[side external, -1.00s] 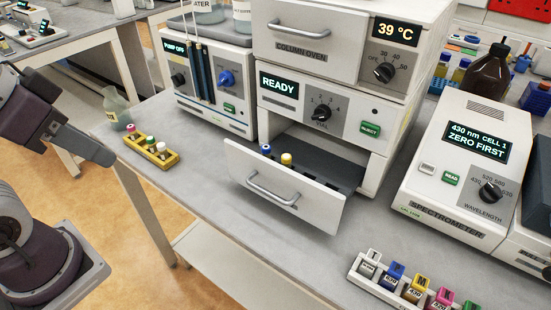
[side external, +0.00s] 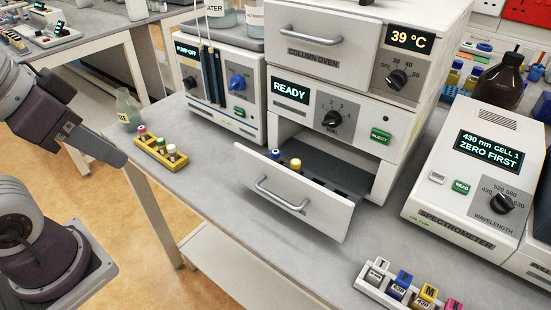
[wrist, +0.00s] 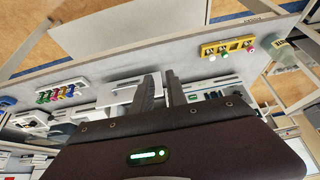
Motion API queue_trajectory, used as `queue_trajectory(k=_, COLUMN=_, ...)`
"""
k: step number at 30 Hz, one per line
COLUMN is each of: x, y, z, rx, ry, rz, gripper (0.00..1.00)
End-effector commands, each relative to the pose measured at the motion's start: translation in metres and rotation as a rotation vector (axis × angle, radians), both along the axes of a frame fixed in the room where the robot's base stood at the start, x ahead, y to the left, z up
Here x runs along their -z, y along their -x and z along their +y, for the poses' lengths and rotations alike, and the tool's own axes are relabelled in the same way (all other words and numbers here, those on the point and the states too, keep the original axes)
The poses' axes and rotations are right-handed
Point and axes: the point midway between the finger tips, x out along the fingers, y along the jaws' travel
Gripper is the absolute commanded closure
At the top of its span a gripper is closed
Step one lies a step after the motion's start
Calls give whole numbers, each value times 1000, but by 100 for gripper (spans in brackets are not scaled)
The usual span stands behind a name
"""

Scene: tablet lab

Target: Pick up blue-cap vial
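The blue-cap vial (side external: 275,155) stands in the pulled-out drawer (side external: 290,204) below the READY panel, with only its top showing above the drawer front. A yellow-cap vial (side external: 295,164) stands just right of it. My gripper (side external: 116,158) is at the left, beyond the bench's left edge and well apart from the drawer. In the wrist view its two fingers (wrist: 162,90) are apart with nothing seen between them. I cannot make out the blue-cap vial in the wrist view.
A rack of coloured-cap pieces (side external: 378,289) is at front right. The spectrometer (side external: 430,202) stands right. Bench between rack and drawer is clear.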

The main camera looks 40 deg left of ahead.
Motion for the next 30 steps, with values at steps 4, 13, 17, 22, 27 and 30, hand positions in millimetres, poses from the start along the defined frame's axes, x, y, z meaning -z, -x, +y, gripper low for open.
queue_trajectory(k=4, x=0, y=0, z=0, rx=0, ry=0, rz=0, gripper=56)
queue_trajectory(k=13, x=-1, y=0, z=0, rx=0, ry=0, rz=0, gripper=54)
queue_trajectory(k=17, x=-26, y=-2, z=0, rx=0, ry=0, rz=-7, gripper=54)
queue_trajectory(k=22, x=-52, y=-20, z=-15, rx=-142, ry=156, rz=134, gripper=54)
queue_trajectory(k=27, x=-57, y=-69, z=-40, rx=-436, ry=465, rz=383, gripper=54)
queue_trajectory(k=30, x=-60, y=-108, z=-47, rx=-632, ry=664, rz=545, gripper=54)
